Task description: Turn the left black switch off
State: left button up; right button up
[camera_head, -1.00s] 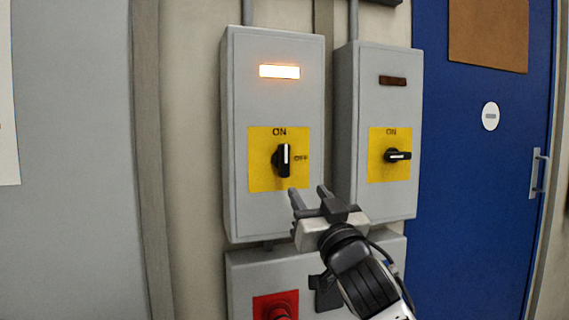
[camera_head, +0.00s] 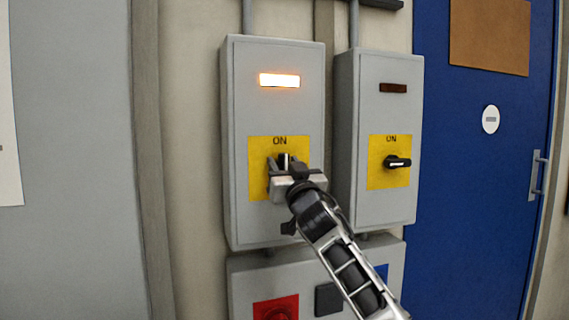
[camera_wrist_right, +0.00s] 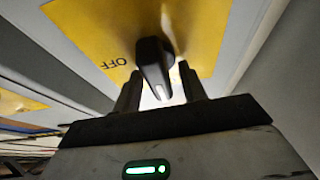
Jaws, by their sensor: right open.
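The left black switch (camera_head: 284,160) sits on a yellow plate (camera_head: 259,182) on the left grey box (camera_head: 275,112). Its handle stands upright toward ON, and the box's lamp (camera_head: 279,80) is lit. My right gripper (camera_head: 284,165) is at the switch and hides its lower part. In the right wrist view the switch (camera_wrist_right: 153,66) stands between the two open fingers of my right gripper (camera_wrist_right: 161,88). The fingers look apart from the handle; I cannot tell whether either touches it. The OFF mark shows in the wrist view. My left gripper is not in view.
A second grey box (camera_head: 388,115) on the right has a black switch (camera_head: 397,162) turned sideways and a dark lamp (camera_head: 393,88). A lower box (camera_head: 243,290) carries a red plate (camera_head: 276,307). A blue door (camera_head: 470,200) stands at the right.

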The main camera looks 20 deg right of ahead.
jog(key=shift+w, duration=0.15)
jog(key=c, duration=0.7)
